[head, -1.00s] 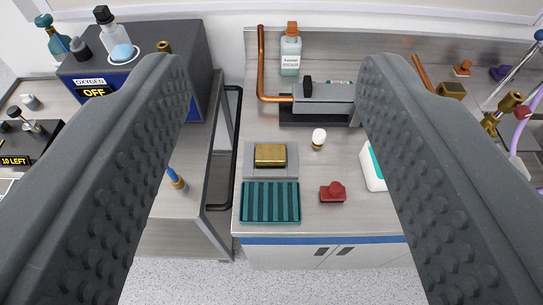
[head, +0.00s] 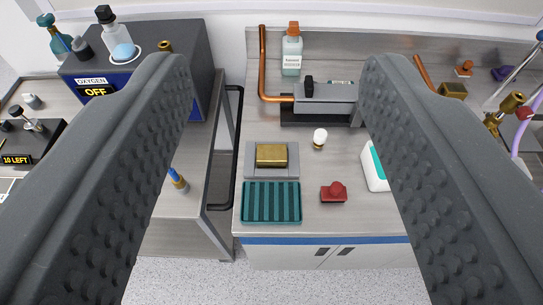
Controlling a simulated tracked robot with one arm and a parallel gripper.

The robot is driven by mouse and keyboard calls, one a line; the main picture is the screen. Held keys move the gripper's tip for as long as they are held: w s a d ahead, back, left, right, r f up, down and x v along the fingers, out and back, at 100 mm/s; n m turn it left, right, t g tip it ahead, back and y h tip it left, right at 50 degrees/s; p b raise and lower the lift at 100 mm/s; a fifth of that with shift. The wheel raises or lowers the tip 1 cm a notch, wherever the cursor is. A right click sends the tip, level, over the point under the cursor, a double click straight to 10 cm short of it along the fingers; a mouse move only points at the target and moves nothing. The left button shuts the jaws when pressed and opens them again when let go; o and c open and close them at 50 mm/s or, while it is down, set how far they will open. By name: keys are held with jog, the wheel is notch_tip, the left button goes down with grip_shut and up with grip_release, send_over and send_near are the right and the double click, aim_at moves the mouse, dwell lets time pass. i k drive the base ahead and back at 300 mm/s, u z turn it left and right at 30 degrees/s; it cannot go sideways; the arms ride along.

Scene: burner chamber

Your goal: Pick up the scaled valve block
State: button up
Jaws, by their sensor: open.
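A brass-coloured block (head: 271,155), which looks like the valve block, sits on a grey plate (head: 251,172) on the steel counter. It lies between my gripper's fingers in the picture, well beyond and below them. My gripper (head: 278,85) is open and empty, with its two dark, dimpled fingers spread wide at left and right. A second brass-coloured block (head: 452,89) stands at the back right of the counter, just right of the right finger. I cannot tell scale on either block.
A teal ribbed tray (head: 271,202) lies in front of the plate, and a red knobbed piece (head: 334,192) is beside it. A grey burner-like unit (head: 325,99), copper pipe (head: 263,65) and bottle (head: 292,52) stand behind. A gap separates the left bench (head: 193,205) from the counter.

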aim_at(268, 156)
jog(key=u, duration=2.6)
jog(key=k, duration=0.9)
jog(key=z, duration=2.05)
jog(key=i, duration=0.95)
jog(key=u, duration=0.05)
